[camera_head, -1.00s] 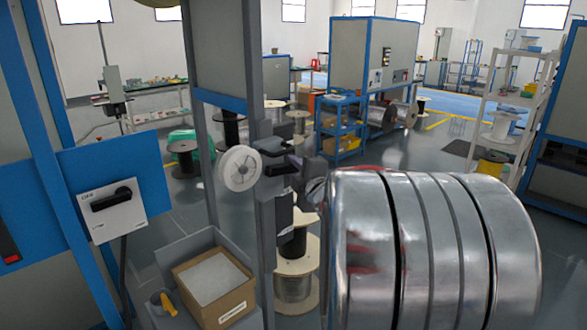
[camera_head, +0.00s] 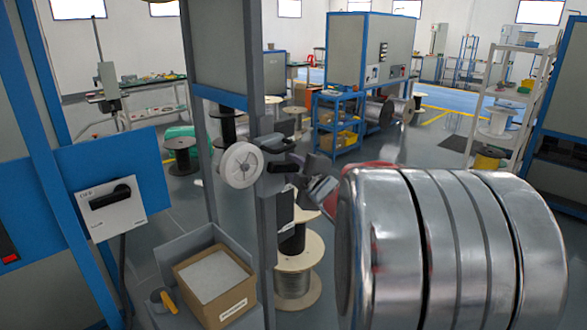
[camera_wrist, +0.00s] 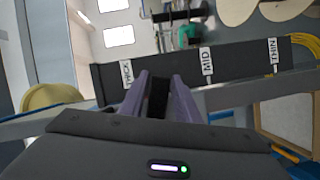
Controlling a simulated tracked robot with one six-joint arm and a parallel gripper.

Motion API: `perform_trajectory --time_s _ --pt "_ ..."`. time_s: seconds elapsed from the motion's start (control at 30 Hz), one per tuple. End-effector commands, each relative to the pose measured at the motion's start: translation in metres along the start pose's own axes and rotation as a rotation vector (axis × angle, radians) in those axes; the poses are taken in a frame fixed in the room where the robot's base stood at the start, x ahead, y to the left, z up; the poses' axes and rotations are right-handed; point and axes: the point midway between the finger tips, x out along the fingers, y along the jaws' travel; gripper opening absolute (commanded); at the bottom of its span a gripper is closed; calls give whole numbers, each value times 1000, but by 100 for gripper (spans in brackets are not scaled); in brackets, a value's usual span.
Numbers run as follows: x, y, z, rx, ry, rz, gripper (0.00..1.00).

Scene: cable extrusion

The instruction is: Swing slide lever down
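A grey upright post (camera_head: 264,215) carries small black parts (camera_head: 272,143) beside a white spool (camera_head: 241,165); I cannot tell which part is the slide lever. In the wrist view a black bar (camera_wrist: 245,62) runs across, labelled THICK, MID and THIN. My gripper (camera_head: 322,186) is just right of the post, partly hidden by my arm. In the wrist view my gripper (camera_wrist: 161,78) has its purple fingers apart, in front of the bar between THICK and MID. The gap between them is dark, and I cannot tell whether a lever lies in it.
A box with white contents (camera_head: 238,305) sits low left of the post. A panel with a black rotary switch (camera_head: 112,200) is at the left. Spools (camera_head: 297,283) stand on the floor behind the post. A white shelf (camera_head: 497,120) is at the right.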

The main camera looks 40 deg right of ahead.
Motion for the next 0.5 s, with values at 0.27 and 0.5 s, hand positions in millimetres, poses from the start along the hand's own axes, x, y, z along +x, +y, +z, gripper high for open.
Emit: perform_trajectory --time_s 0.27,0.5 --pt "0 1 0 1 0 1 41" --pt "-3 1 0 1 -1 2 41"
